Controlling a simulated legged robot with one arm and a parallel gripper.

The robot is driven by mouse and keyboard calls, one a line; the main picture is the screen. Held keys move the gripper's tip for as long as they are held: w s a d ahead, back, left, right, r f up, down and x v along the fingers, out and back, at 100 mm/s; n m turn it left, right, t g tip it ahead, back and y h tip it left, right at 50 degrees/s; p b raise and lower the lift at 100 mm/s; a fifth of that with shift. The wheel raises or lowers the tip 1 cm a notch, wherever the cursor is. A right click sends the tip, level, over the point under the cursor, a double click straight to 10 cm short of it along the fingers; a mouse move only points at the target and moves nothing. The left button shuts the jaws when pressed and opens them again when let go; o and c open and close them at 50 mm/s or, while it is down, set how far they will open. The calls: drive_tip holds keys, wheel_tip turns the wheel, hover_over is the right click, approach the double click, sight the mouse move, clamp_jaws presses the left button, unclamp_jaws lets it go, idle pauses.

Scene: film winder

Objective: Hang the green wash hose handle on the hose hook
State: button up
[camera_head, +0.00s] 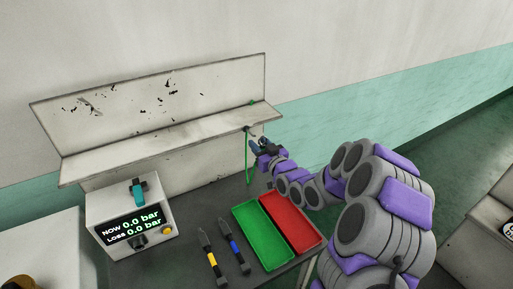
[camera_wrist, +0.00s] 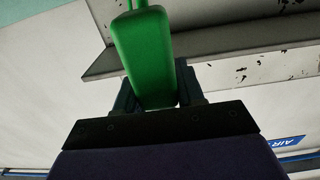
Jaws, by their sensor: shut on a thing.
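The green wash hose handle (camera_wrist: 147,55) fills the upper middle of the wrist view, between the two fingers of my gripper (camera_wrist: 157,90). My gripper is shut on it. In the head view my gripper (camera_head: 257,147) is just below the front edge of the shelf, near its right end. The handle is hard to make out there. A thin green hose (camera_head: 247,165) hangs in a loop beside my gripper, below the shelf. A small dark piece at the shelf edge just above my gripper may be the hose hook, but I cannot tell.
The worn white shelf (camera_head: 165,138) with its back panel is close above my gripper. Below are a green tray (camera_head: 262,238), a red tray (camera_head: 290,220), a yellow-banded tool (camera_head: 212,256), a blue-banded tool (camera_head: 235,250) and a pressure meter box (camera_head: 130,215) reading 0.0 bar.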

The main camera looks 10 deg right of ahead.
drive_tip(key=shift+w+a+r, duration=0.15)
drive_tip(key=shift+w+a, duration=0.3)
drive_tip(key=shift+w, duration=0.1)
drive_tip(key=shift+p+x, duration=0.35)
drive_tip(key=shift+x, duration=0.75)
idle(1.8)
drive_tip(key=shift+a, duration=0.5)
